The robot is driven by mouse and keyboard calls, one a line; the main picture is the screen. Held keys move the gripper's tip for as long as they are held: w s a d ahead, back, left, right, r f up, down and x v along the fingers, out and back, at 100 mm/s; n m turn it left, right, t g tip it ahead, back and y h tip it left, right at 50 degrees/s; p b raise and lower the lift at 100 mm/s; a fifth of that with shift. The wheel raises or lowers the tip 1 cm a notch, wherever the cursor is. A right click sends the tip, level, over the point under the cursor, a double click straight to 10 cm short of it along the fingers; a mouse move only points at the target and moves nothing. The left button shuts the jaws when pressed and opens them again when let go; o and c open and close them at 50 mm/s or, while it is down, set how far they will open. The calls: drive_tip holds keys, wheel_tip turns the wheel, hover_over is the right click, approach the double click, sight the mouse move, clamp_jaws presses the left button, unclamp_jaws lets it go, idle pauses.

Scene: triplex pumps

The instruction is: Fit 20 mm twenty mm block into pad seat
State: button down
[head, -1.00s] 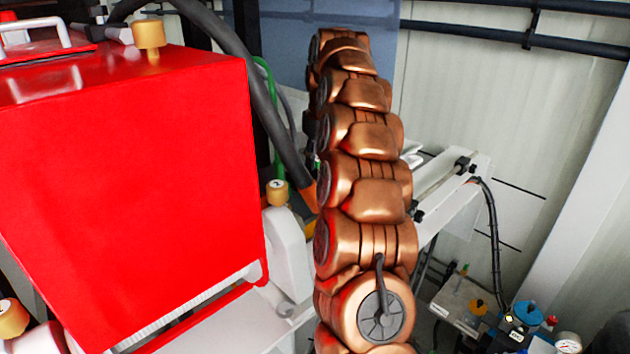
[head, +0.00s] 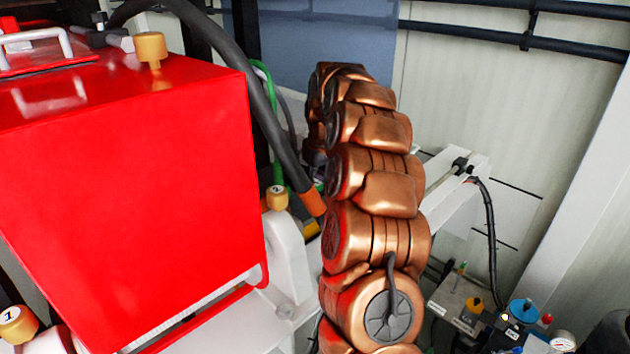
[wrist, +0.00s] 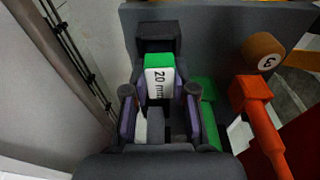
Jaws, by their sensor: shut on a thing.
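In the wrist view a small block (wrist: 160,84) with a green top and a white face marked "20 mm" sits between the fingers of my gripper (wrist: 160,108). The gripper is shut on it. A dark, raised squarish piece (wrist: 158,38) stands just beyond the block; I cannot tell whether it is the pad seat, or whether the block touches it. In the head view my copper-coloured arm hides the gripper and the block.
A large red housing (head: 130,200) fills the left of the head view. A thick black hose (head: 240,90) runs down beside my arm. In the wrist view an orange-red part (wrist: 262,120) and a tan knob (wrist: 262,50) stand close on the right.

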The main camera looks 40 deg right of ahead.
sight(319, 183)
drive_tip(key=shift+f, duration=0.2)
drive_tip(key=c, duration=0.9)
unclamp_jaws()
drive_tip(key=shift+c, duration=0.2)
drive_tip(key=shift+s+d+r+b, duration=0.15)
drive_tip(key=shift+r+b, duration=0.4)
drive_tip(key=shift+r, duration=1)
drive_tip(key=shift+s+a+r+b, duration=0.1)
drive_tip(key=shift+s+r+b, duration=0.3)
drive_tip(key=shift+r, duration=1.1)
drive_tip(key=shift+s+d+r+b, duration=0.1)
drive_tip(key=shift+r+b, duration=0.55)
drive_tip(key=shift+r, duration=0.9)
drive_tip(key=shift+s+r+p, duration=0.2)
drive_tip(key=shift+r+p, duration=0.1)
drive_tip(key=shift+r, duration=1.2)
